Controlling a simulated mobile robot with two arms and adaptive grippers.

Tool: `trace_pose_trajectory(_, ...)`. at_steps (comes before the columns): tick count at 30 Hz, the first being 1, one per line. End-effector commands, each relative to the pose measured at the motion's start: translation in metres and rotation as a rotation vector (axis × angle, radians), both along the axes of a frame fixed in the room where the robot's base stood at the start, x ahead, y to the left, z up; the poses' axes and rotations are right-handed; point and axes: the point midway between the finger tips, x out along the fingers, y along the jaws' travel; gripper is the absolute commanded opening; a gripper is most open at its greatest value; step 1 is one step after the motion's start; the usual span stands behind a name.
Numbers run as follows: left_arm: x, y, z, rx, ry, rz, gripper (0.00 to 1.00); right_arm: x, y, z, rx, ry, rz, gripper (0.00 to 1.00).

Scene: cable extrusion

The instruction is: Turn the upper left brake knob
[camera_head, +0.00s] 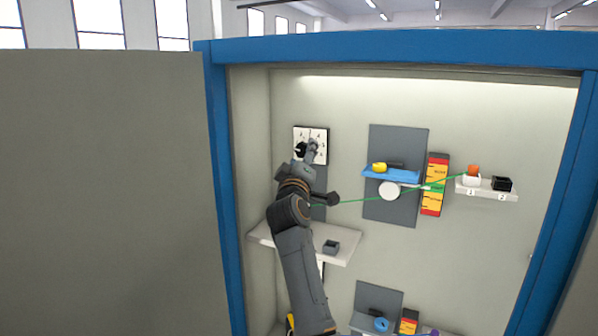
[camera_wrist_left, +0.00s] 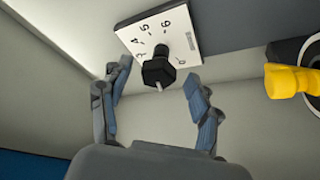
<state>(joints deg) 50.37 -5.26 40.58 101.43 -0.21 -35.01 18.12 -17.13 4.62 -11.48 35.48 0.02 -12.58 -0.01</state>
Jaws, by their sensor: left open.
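The upper left brake knob (camera_wrist_left: 158,72) is black and sits on a white dial plate (camera_wrist_left: 178,30) with printed numbers. In the left wrist view it lies a little beyond and between the spread fingers of my left gripper (camera_wrist_left: 160,88), which is open and empty. No finger appears to touch the knob. In the head view the dial plate (camera_head: 322,133) is at the upper left of the cabinet's back wall, and my left gripper (camera_head: 307,150) is in front of it, partly hiding it. My right gripper is not in view.
A blue shelf (camera_head: 400,175) with a yellow piece, a white wheel (camera_head: 389,190) and a colour scale (camera_head: 434,185) are to the right. A green cable (camera_head: 360,199) runs across to a white shelf (camera_head: 487,191). A blue cabinet frame (camera_head: 215,180) borders the left. A lower shelf (camera_head: 345,238) lies below.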

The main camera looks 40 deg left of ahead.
Motion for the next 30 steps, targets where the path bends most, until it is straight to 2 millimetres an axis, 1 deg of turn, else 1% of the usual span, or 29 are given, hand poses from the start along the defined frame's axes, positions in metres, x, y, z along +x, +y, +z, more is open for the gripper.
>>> trace_pose_trajectory(1, -0.008, -0.006, -0.004, 0.0, 0.0, 0.0, 0.63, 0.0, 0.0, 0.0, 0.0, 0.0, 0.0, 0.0)
trace_pose_trajectory(6, -0.036, -0.026, -0.012, -0.001, 0.001, 0.001, 0.63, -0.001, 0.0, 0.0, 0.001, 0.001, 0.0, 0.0)
trace_pose_trajectory(9, -0.051, -0.036, -0.017, -0.001, 0.0, 0.0, 0.63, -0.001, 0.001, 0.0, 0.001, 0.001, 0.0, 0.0)
trace_pose_trajectory(13, -0.065, -0.046, -0.021, 0.0, 0.0, 0.0, 0.63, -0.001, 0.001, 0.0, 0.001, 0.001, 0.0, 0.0)
trace_pose_trajectory(18, -0.073, -0.052, -0.023, -0.001, 0.001, 0.0, 0.63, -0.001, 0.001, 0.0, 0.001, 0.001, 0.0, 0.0)
trace_pose_trajectory(30, -0.074, -0.052, -0.023, 0.0, 0.0, 0.0, 0.63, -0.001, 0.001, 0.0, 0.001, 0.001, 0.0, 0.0)
